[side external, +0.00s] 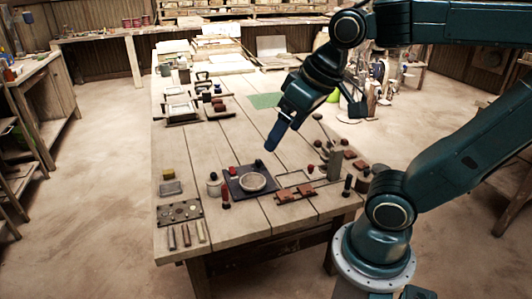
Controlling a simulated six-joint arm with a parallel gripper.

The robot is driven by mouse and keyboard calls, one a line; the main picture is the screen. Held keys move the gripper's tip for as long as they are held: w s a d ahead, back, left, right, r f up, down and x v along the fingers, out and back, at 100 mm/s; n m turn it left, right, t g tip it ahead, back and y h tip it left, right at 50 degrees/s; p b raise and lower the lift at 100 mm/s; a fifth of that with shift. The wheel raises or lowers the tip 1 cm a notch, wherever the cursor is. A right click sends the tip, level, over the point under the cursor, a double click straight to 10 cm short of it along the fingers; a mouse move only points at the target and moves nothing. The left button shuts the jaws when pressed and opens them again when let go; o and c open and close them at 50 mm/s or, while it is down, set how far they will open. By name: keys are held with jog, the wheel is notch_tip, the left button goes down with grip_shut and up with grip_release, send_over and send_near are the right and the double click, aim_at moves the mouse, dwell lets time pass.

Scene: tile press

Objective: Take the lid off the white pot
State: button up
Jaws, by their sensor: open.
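A small pale pot (214,187), which looks like the white pot, stands on the wooden table just left of a dark square plate. A small knobbed lid (213,177) appears to sit on top of it; its detail is too small to make out. My gripper (277,135) is in the air above the table, up and to the right of the pot and well apart from it. It points down and to the left, with nothing seen in it. From this side, the gap between its fingers is hard to see.
The dark plate (234,191) carries a round pale dish (253,182). A tray of small discs (180,213) lies in front. Brown tiles and upright tools crowd the right. Mid-table is fairly clear.

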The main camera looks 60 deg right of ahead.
jog(key=w+d+r+m+g, duration=0.1)
jog(key=w+d+m, duration=0.25)
jog(key=w, duration=0.65)
jog(key=m+g, duration=0.4)
jog(key=m, duration=0.9)
send_over(213, 174)
notch_tip(213, 174, down, 22)
jog(key=shift+s+f, duration=0.1)
jog(key=shift+f, duration=0.1)
notch_tip(213, 174, down, 8)
jog(key=shift+r, duration=0.1)
jog(key=shift+f, duration=0.3)
